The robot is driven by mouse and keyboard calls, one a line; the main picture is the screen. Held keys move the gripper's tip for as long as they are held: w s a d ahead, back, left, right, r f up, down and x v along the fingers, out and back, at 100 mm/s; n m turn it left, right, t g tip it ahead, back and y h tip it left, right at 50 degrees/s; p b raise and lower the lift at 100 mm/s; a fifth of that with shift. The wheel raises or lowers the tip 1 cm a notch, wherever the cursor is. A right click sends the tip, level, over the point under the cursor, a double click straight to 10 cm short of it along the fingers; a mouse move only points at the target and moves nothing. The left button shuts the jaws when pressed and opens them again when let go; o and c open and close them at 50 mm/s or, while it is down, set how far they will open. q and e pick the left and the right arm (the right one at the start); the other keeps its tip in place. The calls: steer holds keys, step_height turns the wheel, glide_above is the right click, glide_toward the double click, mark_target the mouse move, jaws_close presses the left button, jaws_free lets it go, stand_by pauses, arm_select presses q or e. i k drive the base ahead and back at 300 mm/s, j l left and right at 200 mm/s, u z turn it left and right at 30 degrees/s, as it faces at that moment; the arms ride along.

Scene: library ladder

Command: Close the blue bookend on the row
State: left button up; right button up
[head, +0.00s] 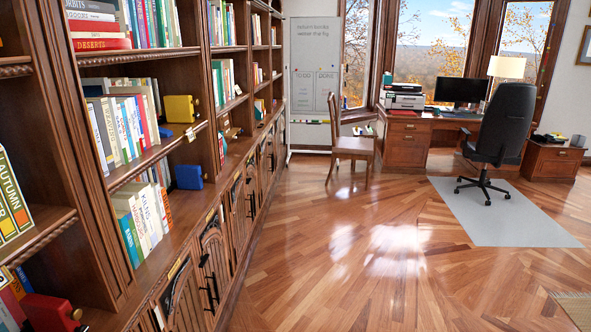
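A blue bookend (189,177) stands on the lower shelf of the long wooden bookcase, in the left part of the head view. A row of upright books (145,213) stands to its left on the same shelf, with some spines leaning. A small gap seems to lie between the bookend and the books, but I cannot tell its exact width. Neither of my grippers is in view.
A yellow bookend (180,108) stands on the shelf above, beside more books (124,128). A red bookend (50,313) is at the lower left. Cabinet doors (214,262) line the bookcase base. A wooden chair (352,146) stands ahead; the wooden floor (350,270) is open.

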mark_target(187, 176)
steer(key=i+u, duration=0.1)
steer(key=i, duration=0.85)
steer(key=i+l+u, duration=0.15)
steer(key=i, duration=0.8)
steer(key=i+u, duration=1.05)
steer(key=k+l, duration=0.05)
steer(key=k, duration=0.05)
